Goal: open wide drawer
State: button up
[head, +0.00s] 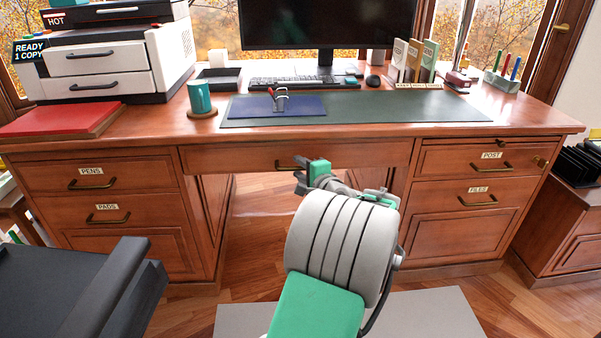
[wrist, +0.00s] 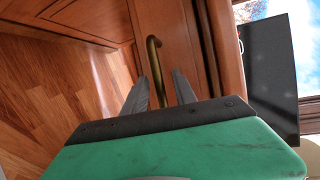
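The wide drawer (head: 230,158) is the long wooden front in the middle of the desk, and it looks closed. Its brass bar handle (head: 287,164) is partly hidden by my gripper (head: 300,177), which is at the handle. In the wrist view the drawer front (wrist: 178,40) runs up the picture. The handle (wrist: 153,55) reaches down between the two dark fingers of my gripper (wrist: 160,75). The fingers are spread, with a gap visible beside the bar. Whether either finger touches the handle is unclear.
Drawers labelled PENS (head: 95,172) and PADS (head: 110,209) are at left, POST (head: 492,157) and FILES (head: 480,191) at right. A black chair (head: 70,280) stands front left. The kneehole below the drawer is open. A teal mug (head: 200,98) and monitor (head: 325,25) stand on the desktop.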

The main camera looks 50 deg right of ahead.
jog(key=shift+c, duration=0.3)
grip_shut()
jog(key=shift+r, duration=0.1)
jog(key=shift+r, duration=0.1)
dwell(0.9)
